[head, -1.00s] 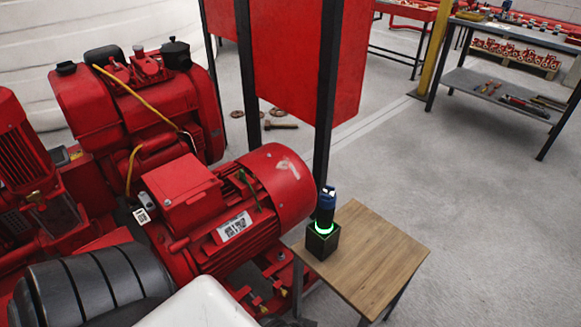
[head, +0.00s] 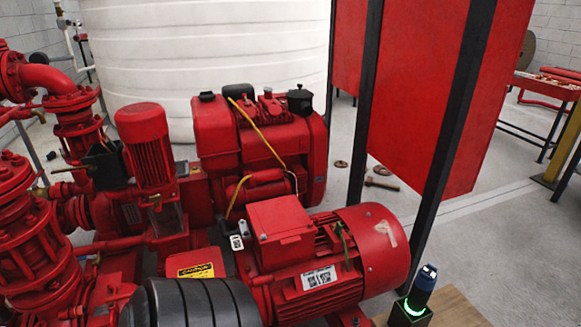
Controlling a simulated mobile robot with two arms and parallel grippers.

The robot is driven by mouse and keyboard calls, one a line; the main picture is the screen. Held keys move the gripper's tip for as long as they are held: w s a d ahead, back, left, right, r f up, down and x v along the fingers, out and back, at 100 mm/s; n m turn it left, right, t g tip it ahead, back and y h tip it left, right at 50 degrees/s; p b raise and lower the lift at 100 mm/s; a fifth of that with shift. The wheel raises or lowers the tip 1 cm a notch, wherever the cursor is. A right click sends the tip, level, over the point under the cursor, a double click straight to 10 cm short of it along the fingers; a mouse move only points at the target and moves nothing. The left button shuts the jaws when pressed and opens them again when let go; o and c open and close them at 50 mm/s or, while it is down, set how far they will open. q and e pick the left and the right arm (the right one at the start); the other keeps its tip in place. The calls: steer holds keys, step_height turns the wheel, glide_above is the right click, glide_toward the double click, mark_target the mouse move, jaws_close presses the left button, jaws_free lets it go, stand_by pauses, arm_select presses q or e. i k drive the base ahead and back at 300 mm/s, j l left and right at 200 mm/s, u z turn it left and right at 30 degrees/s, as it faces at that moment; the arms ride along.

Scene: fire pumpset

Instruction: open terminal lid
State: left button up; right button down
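The red motor (head: 335,262) lies on its side at the lower right of the middle. On its top left is the red terminal box with a flat lid (head: 280,218); the lid looks shut. A label plate is on the motor's side below it. A white tag hangs just left of the box. Neither of my grippers shows in the head view.
A dark blue device in a green-lit black holder (head: 411,309) stands on a wooden table (head: 455,310) at the lower right. A red engine (head: 262,150) and white tank (head: 200,60) are behind. Red pipes and a pump (head: 40,240) fill the left. Dark posts (head: 440,150) rise at right.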

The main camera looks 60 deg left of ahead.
mark_target(283, 220)
steer(key=u, duration=2.05)
